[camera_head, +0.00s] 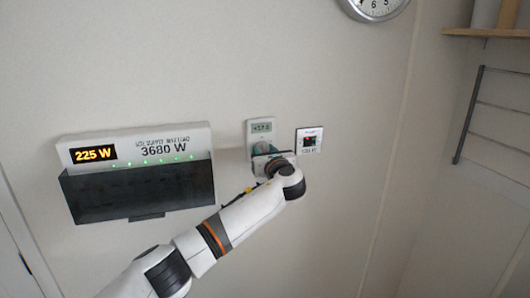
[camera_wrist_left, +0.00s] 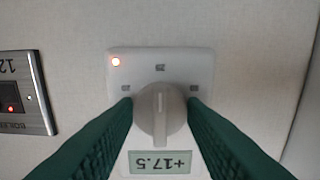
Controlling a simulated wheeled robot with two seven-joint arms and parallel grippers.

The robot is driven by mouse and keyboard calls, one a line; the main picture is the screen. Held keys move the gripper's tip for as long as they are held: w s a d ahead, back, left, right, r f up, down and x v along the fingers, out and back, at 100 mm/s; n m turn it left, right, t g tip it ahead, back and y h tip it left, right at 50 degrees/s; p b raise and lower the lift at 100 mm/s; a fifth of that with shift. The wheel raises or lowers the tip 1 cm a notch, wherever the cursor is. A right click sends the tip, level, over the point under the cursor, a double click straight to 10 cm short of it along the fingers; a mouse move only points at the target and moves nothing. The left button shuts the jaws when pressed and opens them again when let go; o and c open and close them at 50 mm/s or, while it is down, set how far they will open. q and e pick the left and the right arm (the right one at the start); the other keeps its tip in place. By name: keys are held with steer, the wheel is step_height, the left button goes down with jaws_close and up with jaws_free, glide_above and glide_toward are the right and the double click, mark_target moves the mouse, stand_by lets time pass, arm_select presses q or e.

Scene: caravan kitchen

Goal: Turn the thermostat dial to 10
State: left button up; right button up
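The thermostat (camera_head: 261,127) is a white wall unit whose small display reads about +17.5. In the left wrist view it appears upside down, with its display (camera_wrist_left: 160,162) reading +17.5 and a lit red-orange lamp at a corner. Its round pale dial (camera_wrist_left: 160,115) has a raised grip bar standing upright in that view. My left gripper (camera_head: 262,150) is at the dial, its two green fingers on either side of it. The fingers stand apart with the dial between them, close to its edges; firm contact is not visible. In the head view my wrist hides the dial. My right gripper is not in view.
A boiler switch panel (camera_head: 309,141) with a red light is just right of the thermostat. A power meter box (camera_head: 137,172) showing 225 W and 3680 W is on the wall at left. A clock (camera_head: 374,5), a wooden shelf (camera_head: 485,33) and a rack (camera_head: 468,115) are farther right.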

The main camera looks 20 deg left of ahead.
arm_select(q)
steer(key=c, duration=0.4)
steer(key=shift+f, duration=0.1)
steer(key=shift+n+b, duration=9.4)
steer(key=shift+n, duration=8.5)
